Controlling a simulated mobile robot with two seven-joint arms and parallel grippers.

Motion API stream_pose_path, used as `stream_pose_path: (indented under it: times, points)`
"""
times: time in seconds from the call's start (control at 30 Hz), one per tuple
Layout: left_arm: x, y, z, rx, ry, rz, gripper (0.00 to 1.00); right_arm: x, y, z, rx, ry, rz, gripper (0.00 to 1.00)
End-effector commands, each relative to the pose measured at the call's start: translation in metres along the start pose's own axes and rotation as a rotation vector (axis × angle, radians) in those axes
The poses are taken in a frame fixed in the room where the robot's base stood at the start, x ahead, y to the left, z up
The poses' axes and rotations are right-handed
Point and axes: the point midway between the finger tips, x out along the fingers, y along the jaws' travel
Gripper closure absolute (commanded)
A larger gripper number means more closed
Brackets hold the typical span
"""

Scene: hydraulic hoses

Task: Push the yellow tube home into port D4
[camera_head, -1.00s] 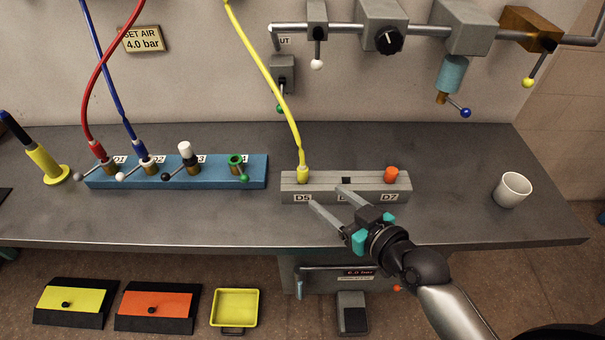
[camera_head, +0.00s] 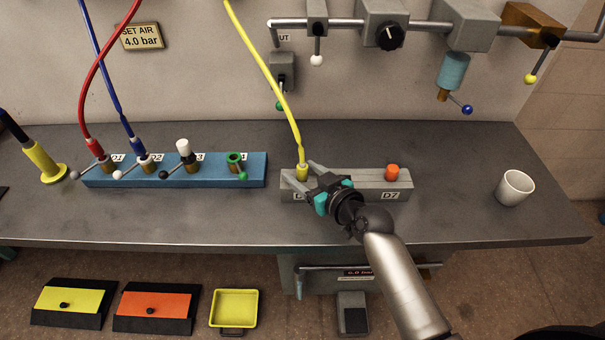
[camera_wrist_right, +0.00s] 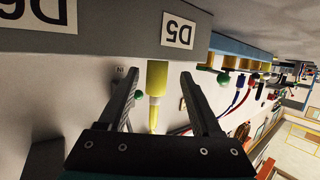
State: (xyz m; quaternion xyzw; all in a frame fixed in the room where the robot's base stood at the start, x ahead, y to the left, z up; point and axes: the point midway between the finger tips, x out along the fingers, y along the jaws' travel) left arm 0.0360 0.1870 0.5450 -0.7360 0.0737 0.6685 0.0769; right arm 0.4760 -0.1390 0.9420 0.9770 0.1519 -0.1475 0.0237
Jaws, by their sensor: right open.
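The yellow tube (camera_head: 264,62) hangs from above, and its yellow end fitting (camera_head: 302,172) stands upright in the grey block at D5. My right gripper (camera_head: 299,177) is open at that fitting, with one finger to either side of it in the picture. In the right wrist view the fitting (camera_wrist_right: 156,78) shows between the two open fingers (camera_wrist_right: 161,82), with no clear contact. The rightmost port on the blue block, with a green ring (camera_head: 235,159), is empty on top; its label is mostly hidden, so I cannot read D4. My left gripper is out of view.
The blue block (camera_head: 212,177) also holds a red tube (camera_head: 92,105), a blue tube (camera_head: 113,95) and a white-capped port (camera_head: 184,149), with small levers in front. The grey block (camera_head: 370,188) has an orange cap (camera_head: 392,172) at D7. A white cup (camera_head: 515,188) stands right.

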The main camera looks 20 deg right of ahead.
Motion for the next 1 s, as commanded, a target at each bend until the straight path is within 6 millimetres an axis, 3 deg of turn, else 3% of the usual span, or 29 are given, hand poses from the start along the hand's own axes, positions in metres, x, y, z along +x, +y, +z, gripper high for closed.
stream_pose_path:
  times: [0.3,0.63,1.0]
  points:
    - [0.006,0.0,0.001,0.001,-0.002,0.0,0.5,0.037,0.004,-0.003,0.003,0.001,-0.001,0.34]
    - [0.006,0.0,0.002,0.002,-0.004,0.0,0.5,0.04,0.004,-0.003,0.001,0.0,-0.001,0.35]
    - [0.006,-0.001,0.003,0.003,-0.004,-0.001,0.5,0.04,0.004,-0.003,0.001,0.0,-0.001,0.77]
